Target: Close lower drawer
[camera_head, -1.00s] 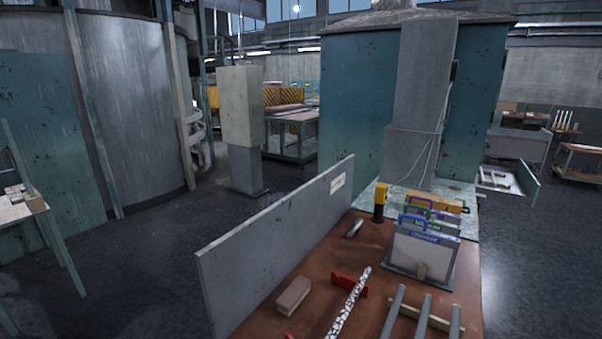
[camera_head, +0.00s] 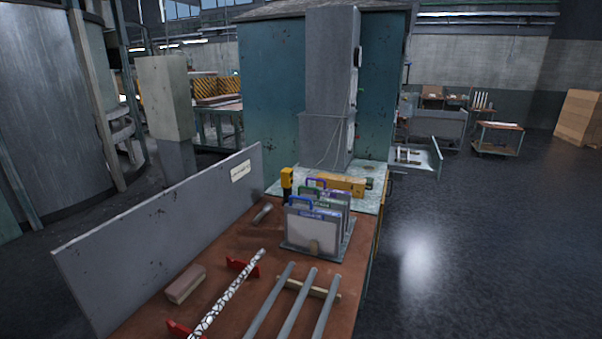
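An open drawer (camera_head: 426,157) sticks out to the right from low on the far side, just beyond the workbench, with small pale items in it. I cannot tell whether it is the lower drawer, as the cabinet behind it is mostly hidden. Neither of my grippers shows in the head view.
A brown workbench (camera_head: 232,262) with a grey back panel (camera_head: 165,235) fills the near middle. It carries grey tubes (camera_head: 298,302), a folder rack (camera_head: 315,240) and a brick (camera_head: 184,284). Open dark floor (camera_head: 470,240) lies to the right, with a trolley (camera_head: 498,137) farther back.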

